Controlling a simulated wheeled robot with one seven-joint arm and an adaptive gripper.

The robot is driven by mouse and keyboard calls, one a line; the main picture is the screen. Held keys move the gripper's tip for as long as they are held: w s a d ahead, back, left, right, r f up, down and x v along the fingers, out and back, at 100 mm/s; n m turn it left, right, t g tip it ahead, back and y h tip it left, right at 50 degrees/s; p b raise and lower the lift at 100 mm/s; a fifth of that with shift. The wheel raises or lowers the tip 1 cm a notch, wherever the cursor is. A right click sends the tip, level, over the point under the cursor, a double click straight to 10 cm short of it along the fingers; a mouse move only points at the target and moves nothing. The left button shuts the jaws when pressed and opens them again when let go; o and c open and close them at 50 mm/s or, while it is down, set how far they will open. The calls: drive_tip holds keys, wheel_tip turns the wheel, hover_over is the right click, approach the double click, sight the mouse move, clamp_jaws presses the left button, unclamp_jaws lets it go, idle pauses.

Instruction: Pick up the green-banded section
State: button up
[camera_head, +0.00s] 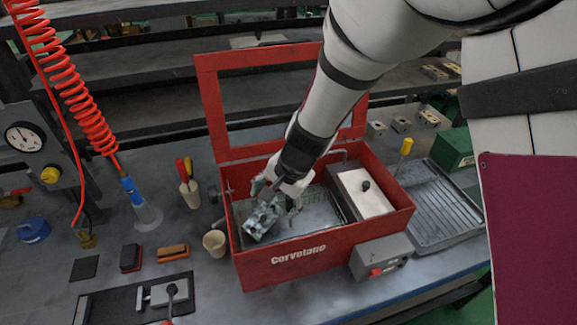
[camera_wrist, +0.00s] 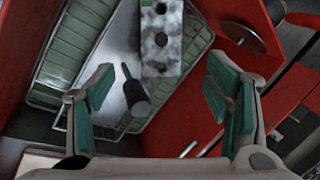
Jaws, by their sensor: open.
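A grey metal valve block (camera_head: 262,220) lies inside the red Corvelane box (camera_head: 290,262), towards its left side. In the wrist view the block (camera_wrist: 161,38) is pale, with a row of round holes, and is cut off by the top edge. I cannot make out a green band on it. My gripper (camera_head: 272,197) reaches down into the box at the block. In the wrist view my gripper's green-padded fingers (camera_wrist: 158,85) are spread wide, with the block beyond and between them. Nothing is held.
The box's red frame lid (camera_head: 208,110) stands open behind. A white panel with a black knob (camera_head: 360,192) fills the box's right part. A wire rack (camera_wrist: 62,60) lines the box.

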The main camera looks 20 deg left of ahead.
sight(264, 216)
drive_tip(key=x, duration=0.4)
drive_tip(key=shift+f, duration=0.1)
drive_tip(key=shift+s+a+x, duration=0.1)
drive_tip(key=shift+s+x, duration=0.05)
drive_tip(key=shift+x, duration=1.2)
drive_tip(key=shift+s+a+x, duration=0.15)
drive_tip(key=shift+x, duration=1.2)
drive_tip(key=shift+d, duration=0.1)
drive_tip(key=shift+c, duration=0.6)
clamp_jaws()
drive_tip(key=shift+w+r, duration=0.1)
drive_tip(key=shift+r, duration=0.1)
